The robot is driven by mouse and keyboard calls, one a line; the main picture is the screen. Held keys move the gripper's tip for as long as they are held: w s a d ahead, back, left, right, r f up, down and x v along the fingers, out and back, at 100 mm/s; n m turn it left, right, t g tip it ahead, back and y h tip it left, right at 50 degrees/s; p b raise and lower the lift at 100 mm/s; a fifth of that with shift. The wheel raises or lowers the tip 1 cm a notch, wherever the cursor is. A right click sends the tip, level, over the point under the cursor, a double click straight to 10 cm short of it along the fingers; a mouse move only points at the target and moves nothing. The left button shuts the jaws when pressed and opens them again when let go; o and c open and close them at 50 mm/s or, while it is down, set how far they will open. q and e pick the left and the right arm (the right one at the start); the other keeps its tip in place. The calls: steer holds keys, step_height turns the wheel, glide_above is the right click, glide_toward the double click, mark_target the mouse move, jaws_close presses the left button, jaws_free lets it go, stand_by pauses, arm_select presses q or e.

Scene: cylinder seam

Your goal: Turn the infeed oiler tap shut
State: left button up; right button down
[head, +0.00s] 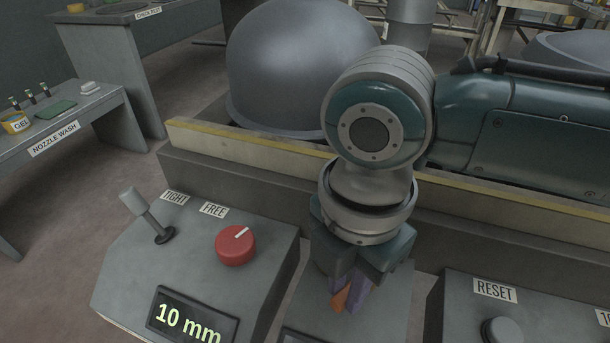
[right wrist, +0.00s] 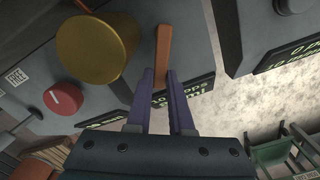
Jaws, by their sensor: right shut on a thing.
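My right gripper (head: 350,288) points down at the grey panel between the two control consoles. Its purple fingers are closed on an orange bar-shaped handle (head: 342,299), which I take to be the oiler tap's handle. In the right wrist view the handle (right wrist: 163,48) runs up from between the fingertips (right wrist: 158,80). A round brass-coloured body (right wrist: 97,48) stands beside the handle there. The gripper hides much of the tap in the head view. My left gripper is not in view.
The left console (head: 190,270) has a red knob (head: 235,245), a grey lever (head: 147,216) and a "10 mm" display. The right console (head: 540,300) has a RESET button. A yellowish rail (head: 240,148) and a large grey dome (head: 290,70) lie behind.

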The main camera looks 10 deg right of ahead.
steer(key=shift+s+d+r+n+p, duration=0.1)
steer(key=shift+s+d+n+p, duration=0.15)
steer(key=shift+n+p, duration=0.4)
steer(key=shift+s+d+r+n+p, duration=0.1)
steer(key=shift+s+n+p, duration=0.1)
steer(key=shift+n+p, duration=0.4)
steer(key=shift+s+d+n+p, duration=0.25)
steer(key=shift+n+p, duration=0.35)
steer(key=shift+n, duration=0.35)
steer(key=shift+s+d+f+n+p, duration=0.2)
steer(key=shift+n+p, duration=0.1)
steer(key=shift+n, duration=0.4)
steer(key=c, duration=0.8)
jaws_free()
